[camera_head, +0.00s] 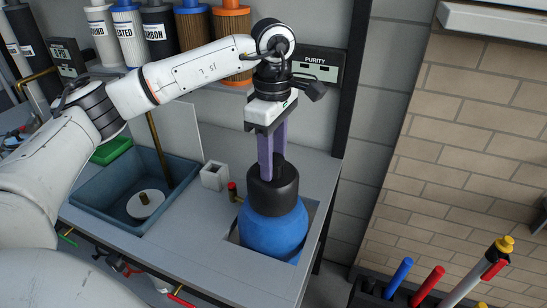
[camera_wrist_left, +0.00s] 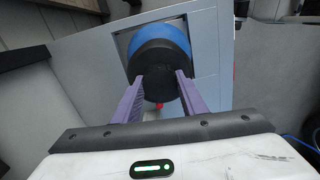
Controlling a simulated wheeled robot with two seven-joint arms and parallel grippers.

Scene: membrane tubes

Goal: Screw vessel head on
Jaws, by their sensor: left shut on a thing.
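The blue vessel (camera_head: 272,230) stands upright in a square opening in the grey bench at the right. The black vessel head (camera_head: 274,188) sits on top of it. My left gripper (camera_head: 265,178) reaches down from above, and its purple fingers are shut on the head. In the left wrist view the two fingers (camera_wrist_left: 157,88) press on either side of the black head (camera_wrist_left: 158,68), with the blue vessel (camera_wrist_left: 165,36) behind it. The join between head and vessel shows no clear gap, and I cannot tell how far it is threaded. My right gripper is not in view.
A blue-grey basin (camera_head: 95,192) with a white disc (camera_head: 145,204) is at the left. A small white holder (camera_head: 214,176) and a red-capped fitting (camera_head: 232,187) stand close left of the vessel. Filter tubes (camera_head: 160,35) hang behind. A rack with coloured tubes (camera_head: 428,285) is at lower right.

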